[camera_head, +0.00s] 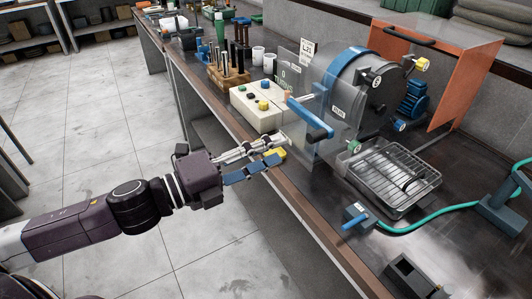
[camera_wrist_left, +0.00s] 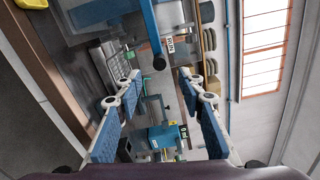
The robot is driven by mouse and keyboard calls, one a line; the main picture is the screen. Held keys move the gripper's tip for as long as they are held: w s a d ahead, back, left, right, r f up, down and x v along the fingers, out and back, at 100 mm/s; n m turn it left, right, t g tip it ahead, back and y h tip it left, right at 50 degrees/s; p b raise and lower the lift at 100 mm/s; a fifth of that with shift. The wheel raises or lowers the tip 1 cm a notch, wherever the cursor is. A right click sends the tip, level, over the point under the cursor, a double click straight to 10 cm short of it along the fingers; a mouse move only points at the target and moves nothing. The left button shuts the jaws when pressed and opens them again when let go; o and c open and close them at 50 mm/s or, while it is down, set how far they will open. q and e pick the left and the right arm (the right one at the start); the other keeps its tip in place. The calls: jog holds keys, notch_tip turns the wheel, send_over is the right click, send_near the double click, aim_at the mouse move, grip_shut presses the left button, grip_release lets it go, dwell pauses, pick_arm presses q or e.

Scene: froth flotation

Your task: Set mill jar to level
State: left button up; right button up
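The mill jar (camera_head: 347,84) is a large grey drum with a blue band and a dark end face, standing in the mill on the bench. In the left wrist view a blue bar with a dark round end (camera_wrist_left: 156,46) shows beyond the fingertips. My left gripper (camera_head: 281,148) is at the bench's front edge, left of and below the handle, apart from it. Its fingers are wide apart and empty in the left wrist view (camera_wrist_left: 160,80). My right gripper is not seen.
A cream control box (camera_head: 258,106) with coloured buttons stands left of the mill. An orange panel (camera_head: 466,75) stands behind it. A wire rack on a tray (camera_head: 398,178) and a green hose (camera_head: 430,220) lie to the right. The floor in front is clear.

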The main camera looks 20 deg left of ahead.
pick_arm(q)
jog(key=shift+s+a, duration=0.2)
jog(key=shift+s, duration=0.1)
dwell(0.4)
